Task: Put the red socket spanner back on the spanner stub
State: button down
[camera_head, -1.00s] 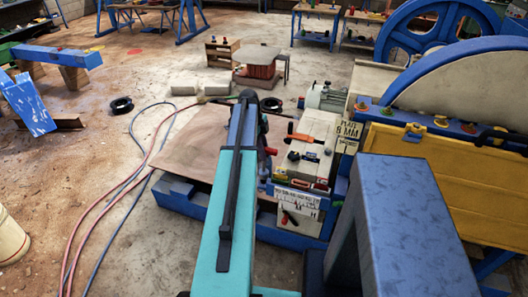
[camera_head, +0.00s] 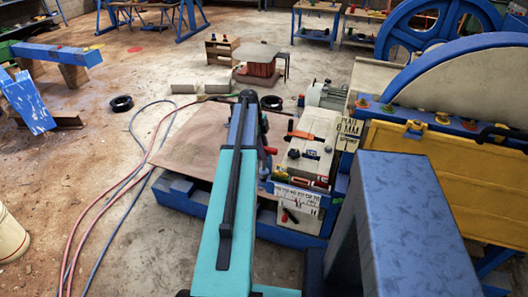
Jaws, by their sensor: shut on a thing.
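My teal and blue arm reaches forward over the machine bed, and its dark wrist end is partly hidden behind the arm. My gripper (camera_head: 264,152) hangs low on the right side of the arm, small and mostly hidden. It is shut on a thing. A small red end, likely the red socket spanner (camera_head: 271,150), sticks out there to the right, left of the grey machine block. The rest of it is hidden. I cannot make out the spanner stub for certain, nor whether the spanner touches anything.
The grey block (camera_head: 318,127) carries an orange-red bar (camera_head: 300,135) and dark fittings. Red and orange handles (camera_head: 320,184) and lettered plates sit on its front. A yellow panel (camera_head: 430,165) and big wheel stand right. Hoses (camera_head: 105,205) cross the left floor.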

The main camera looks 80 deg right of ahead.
jog(key=shift+f+b, duration=0.65)
jog(key=shift+f, duration=0.6)
dwell(0.3)
jog(key=c, duration=1.5)
grip_release()
jog(key=shift+c, duration=0.2)
jog(key=shift+b+v, duration=1.25)
jog(key=shift+v, duration=5.65)
